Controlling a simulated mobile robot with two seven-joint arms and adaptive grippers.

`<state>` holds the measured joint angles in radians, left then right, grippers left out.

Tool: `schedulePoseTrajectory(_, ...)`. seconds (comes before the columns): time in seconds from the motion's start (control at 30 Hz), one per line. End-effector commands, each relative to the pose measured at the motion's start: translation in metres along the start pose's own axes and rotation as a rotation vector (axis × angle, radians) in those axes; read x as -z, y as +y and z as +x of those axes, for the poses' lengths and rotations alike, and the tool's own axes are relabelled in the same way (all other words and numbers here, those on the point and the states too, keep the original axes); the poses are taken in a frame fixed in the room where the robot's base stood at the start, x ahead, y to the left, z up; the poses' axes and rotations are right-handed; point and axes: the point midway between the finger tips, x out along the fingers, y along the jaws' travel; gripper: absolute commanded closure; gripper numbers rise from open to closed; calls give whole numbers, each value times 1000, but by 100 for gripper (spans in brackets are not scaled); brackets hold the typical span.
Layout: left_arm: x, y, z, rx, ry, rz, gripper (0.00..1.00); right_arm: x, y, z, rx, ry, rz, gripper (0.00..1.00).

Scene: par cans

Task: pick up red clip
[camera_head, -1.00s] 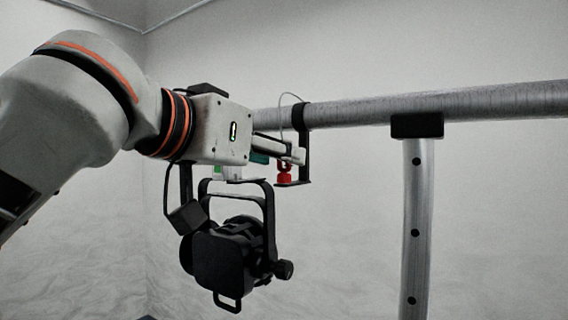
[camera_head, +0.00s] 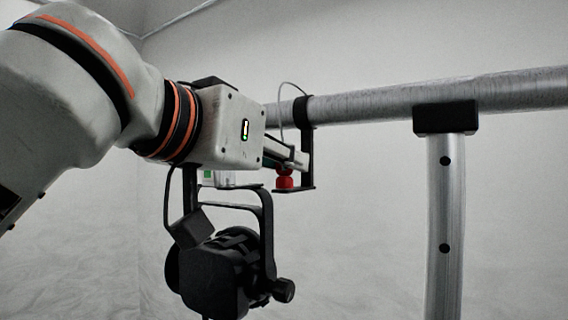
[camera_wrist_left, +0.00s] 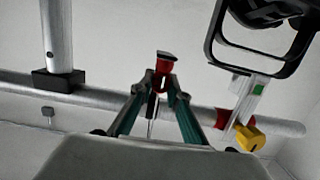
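The red clip (camera_head: 285,180) sits on the foot of a black hook bracket (camera_head: 307,145) that hangs from the silver pipe. In the left wrist view the red clip (camera_wrist_left: 164,67) is at the fingertips. My left gripper (camera_head: 300,160) reaches it from the left, its fingers just above the red part in the head view. In the left wrist view the fingers (camera_wrist_left: 162,86) converge on either side of the clip with red showing between them. Whether they grip it or only surround it cannot be told. My right gripper is not in view.
A black stage light (camera_head: 220,270) hangs on its yoke close under my left gripper. The silver pipe (camera_head: 400,101) runs along behind, on a metal post (camera_head: 444,220) with a black cap. A yellow part (camera_wrist_left: 250,138) shows near the pipe in the left wrist view. Space right of the bracket is open.

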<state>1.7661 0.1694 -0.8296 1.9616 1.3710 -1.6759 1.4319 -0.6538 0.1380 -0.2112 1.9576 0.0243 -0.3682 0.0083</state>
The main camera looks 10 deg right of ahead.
Motion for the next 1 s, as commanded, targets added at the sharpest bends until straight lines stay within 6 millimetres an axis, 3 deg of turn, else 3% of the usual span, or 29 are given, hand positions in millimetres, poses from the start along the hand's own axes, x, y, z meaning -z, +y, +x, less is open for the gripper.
schedulePoseTrajectory(0.27, 0, -1, 0, 1, -1, -1, 100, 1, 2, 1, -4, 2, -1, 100)
schedulePoseTrajectory(0.47, 13, -1, -1, 4, 1, -1, 100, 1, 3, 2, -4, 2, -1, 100)
schedulePoseTrajectory(0.67, 49, 0, -7, 3, 3, -1, 100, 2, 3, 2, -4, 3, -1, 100)
schedulePoseTrajectory(1.0, 134, 0, -20, 1, 2, -2, 100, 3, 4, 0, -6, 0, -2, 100)
